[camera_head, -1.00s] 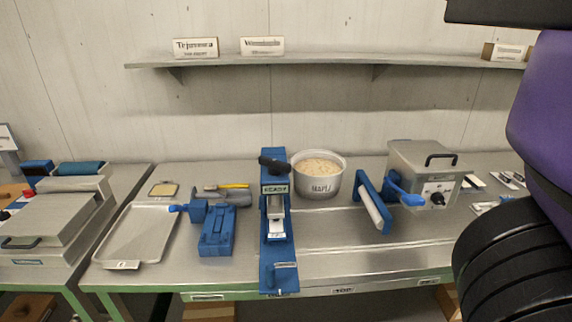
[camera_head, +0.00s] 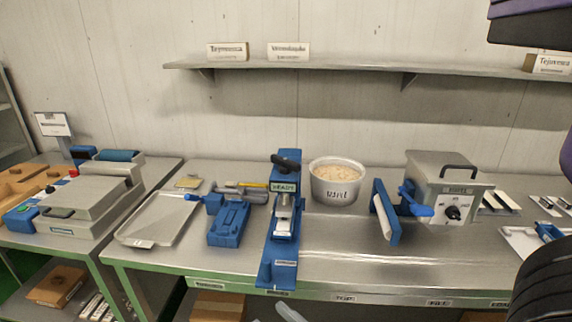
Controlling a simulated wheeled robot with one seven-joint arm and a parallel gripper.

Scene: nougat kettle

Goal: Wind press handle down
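A blue press (camera_head: 283,220) stands upright near the middle of the steel bench, with a label plate on its upper part. A black handle (camera_head: 286,161) sits at the top of the press. A pale block-like part (camera_head: 284,207) shows inside its frame, above the blue base. My gripper is not in view, so I cannot see whether it is open or shut. Parts of my own arm show at the right edge, apart from the press.
A kettle of pale mass (camera_head: 337,183) stands right of the press. Further right are a blue-framed roller (camera_head: 386,213) and a grey box machine (camera_head: 450,185). Left are a blue fixture (camera_head: 229,224) and a metal tray (camera_head: 158,220). A shelf (camera_head: 345,67) runs above. The bench front right of the press is clear.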

